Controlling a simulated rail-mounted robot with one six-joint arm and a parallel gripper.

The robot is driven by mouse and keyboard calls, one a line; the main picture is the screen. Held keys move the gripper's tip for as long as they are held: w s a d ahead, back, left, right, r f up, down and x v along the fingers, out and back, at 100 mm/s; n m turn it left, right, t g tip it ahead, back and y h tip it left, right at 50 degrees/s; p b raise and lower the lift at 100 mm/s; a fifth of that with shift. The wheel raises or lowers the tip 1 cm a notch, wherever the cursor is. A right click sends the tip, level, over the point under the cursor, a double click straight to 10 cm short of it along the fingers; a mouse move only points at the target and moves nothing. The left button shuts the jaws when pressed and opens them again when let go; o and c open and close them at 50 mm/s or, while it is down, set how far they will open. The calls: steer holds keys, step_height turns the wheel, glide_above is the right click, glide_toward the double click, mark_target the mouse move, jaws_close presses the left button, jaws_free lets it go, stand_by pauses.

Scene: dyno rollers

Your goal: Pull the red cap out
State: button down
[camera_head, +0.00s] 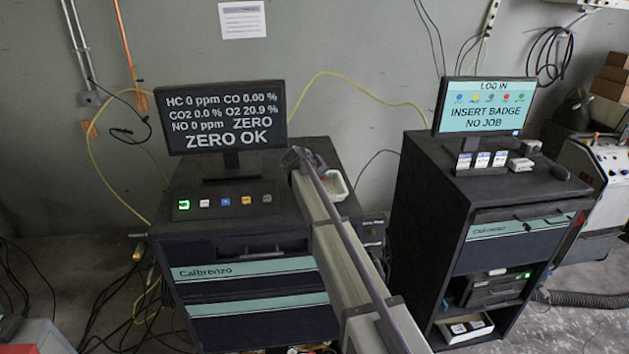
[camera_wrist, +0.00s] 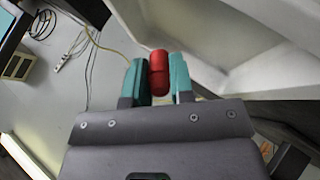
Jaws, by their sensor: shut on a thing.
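The red cap (camera_wrist: 159,73) shows in the wrist view, between the two teal fingers of my gripper (camera_wrist: 159,84). The fingers touch it on both sides, and my gripper is shut on it. Its upper end sticks out past the fingertips, and its lower end is partly hidden near the gripper body. Nothing is seen attached to the cap's free end. In the head view my arm reaches over the left cabinet, and the cap and the fingers cannot be made out there.
The right cabinet (camera_head: 425,230) carries a log-in monitor (camera_head: 483,106). A yellow hose (camera_head: 340,75) runs along the wall.

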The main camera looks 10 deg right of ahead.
steer(key=shift+a+f+b, duration=0.1)
steer(key=shift+f+b, duration=0.3)
steer(key=shift+f, duration=0.45)
steer(key=c, duration=0.9)
jaws_free()
steer(key=shift+s, duration=0.1)
steer(key=p+v, duration=0.7)
steer(key=v, duration=0.3)
steer(key=shift+s+a+r, duration=0.2)
steer(key=shift+s+r, duration=0.05)
